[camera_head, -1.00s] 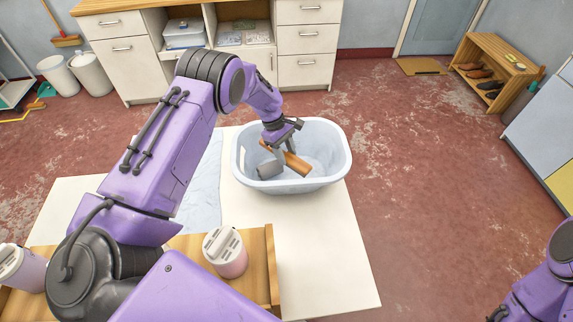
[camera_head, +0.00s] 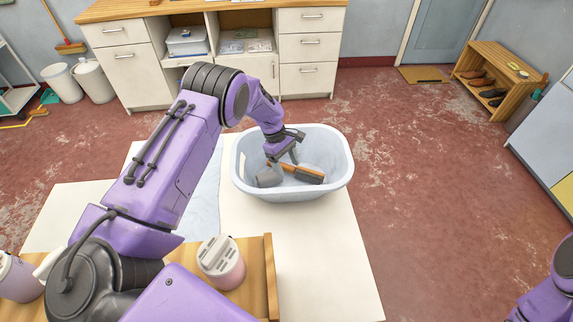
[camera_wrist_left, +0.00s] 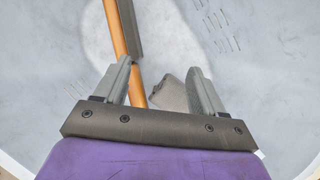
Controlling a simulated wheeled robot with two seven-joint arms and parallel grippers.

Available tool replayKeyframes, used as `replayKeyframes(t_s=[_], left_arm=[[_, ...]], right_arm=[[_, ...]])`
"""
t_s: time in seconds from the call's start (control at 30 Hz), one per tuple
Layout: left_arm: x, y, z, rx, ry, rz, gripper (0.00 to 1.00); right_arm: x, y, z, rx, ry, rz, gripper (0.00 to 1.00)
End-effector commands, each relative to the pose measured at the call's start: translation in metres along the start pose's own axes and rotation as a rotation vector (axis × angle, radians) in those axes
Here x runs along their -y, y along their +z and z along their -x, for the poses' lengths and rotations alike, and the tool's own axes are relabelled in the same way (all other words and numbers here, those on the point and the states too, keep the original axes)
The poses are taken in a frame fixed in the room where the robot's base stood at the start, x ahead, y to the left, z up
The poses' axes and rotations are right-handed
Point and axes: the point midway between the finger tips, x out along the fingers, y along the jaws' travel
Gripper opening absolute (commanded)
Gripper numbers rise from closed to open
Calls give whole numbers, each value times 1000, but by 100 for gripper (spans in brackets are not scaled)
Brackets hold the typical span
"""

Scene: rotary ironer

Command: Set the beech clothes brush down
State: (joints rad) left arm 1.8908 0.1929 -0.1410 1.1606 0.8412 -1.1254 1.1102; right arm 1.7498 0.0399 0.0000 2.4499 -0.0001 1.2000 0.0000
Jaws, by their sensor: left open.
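The beech clothes brush (camera_head: 309,174) lies in the pale blue tub (camera_head: 341,172), its dark bristle side turned to the side. In the left wrist view the brush (camera_wrist_left: 119,32) runs from the top down behind the left finger. My left gripper (camera_head: 284,163) is inside the tub, just above the brush. Its fingers (camera_wrist_left: 165,75) are apart, with nothing held between them. A grey item (camera_head: 268,177) lies in the tub beside the brush, and it shows between the fingers in the left wrist view (camera_wrist_left: 170,94). My right gripper is not clearly seen.
The tub stands on a white table (camera_head: 318,262). A pale cloth (camera_head: 203,206) lies left of it. A pink canister with a white lid (camera_head: 221,262) stands on a wooden tray (camera_head: 271,283) nearer to me. The table right of the tray is clear.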

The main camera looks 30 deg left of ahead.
Motion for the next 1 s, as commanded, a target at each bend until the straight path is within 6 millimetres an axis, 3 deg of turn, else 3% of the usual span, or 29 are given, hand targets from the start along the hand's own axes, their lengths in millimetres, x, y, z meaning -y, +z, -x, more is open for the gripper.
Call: replayKeyframes(t_s=[0.3,0.43,0.6,1.0], left_arm=[[-1,4,85,0,3,-1,70],[-1,3,109,0,2,-1,70],[0,2,121,0,0,-2,70],[0,1,121,0,0,-2,70]], right_arm=[[-5,-21,52,0,0,0,43],[-6,-27,64,0,0,0,43],[-6,-29,70,0,0,0,43],[-6,-28,68,0,0,0,43]])
